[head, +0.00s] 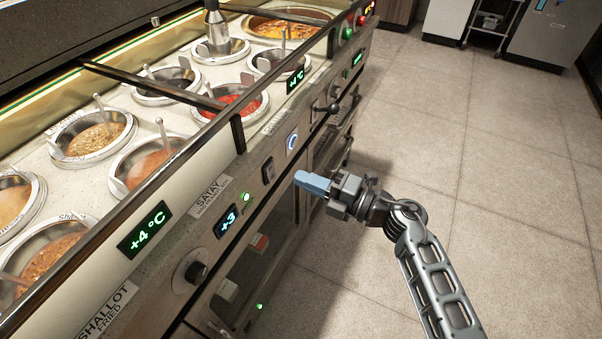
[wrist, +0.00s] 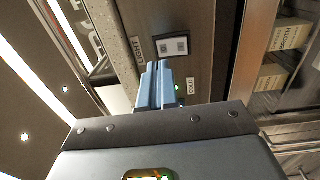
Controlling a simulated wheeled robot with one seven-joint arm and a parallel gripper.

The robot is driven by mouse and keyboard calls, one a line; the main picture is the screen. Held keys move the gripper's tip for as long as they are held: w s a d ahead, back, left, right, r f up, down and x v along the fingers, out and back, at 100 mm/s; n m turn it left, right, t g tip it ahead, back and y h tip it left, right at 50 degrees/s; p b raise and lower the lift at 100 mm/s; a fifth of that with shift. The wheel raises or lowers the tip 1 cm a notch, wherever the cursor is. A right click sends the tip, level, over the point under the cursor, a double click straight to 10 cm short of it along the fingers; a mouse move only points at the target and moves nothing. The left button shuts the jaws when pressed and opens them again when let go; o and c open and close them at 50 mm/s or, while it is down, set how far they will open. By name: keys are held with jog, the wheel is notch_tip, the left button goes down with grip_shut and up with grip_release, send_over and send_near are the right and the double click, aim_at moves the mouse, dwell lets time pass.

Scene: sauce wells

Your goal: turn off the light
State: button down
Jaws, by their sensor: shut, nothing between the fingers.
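My gripper (head: 303,181) is shut and empty, with its blue fingers pointing left at the counter's front panel. I cannot tell whether the tips touch the panel. In the wrist view the shut fingers (wrist: 156,72) lie over the panel, beside a small label that seems to read LIGHT (wrist: 137,49). Whatever is right behind the fingers is hidden. I cannot tell which control the label belongs to.
A counter with several sauce wells (head: 93,135) fills the left. Its panel has a green indicator (head: 246,196), a +3 display (head: 228,221) and a knob (head: 190,271). The tiled floor (head: 500,170) to the right is clear.

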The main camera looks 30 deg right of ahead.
jog(key=r+v, duration=0.1)
jog(key=v, duration=0.7)
jog(key=shift+p, duration=0.3)
jog(key=shift+d+r, duration=0.1)
jog(key=shift+d, duration=0.05)
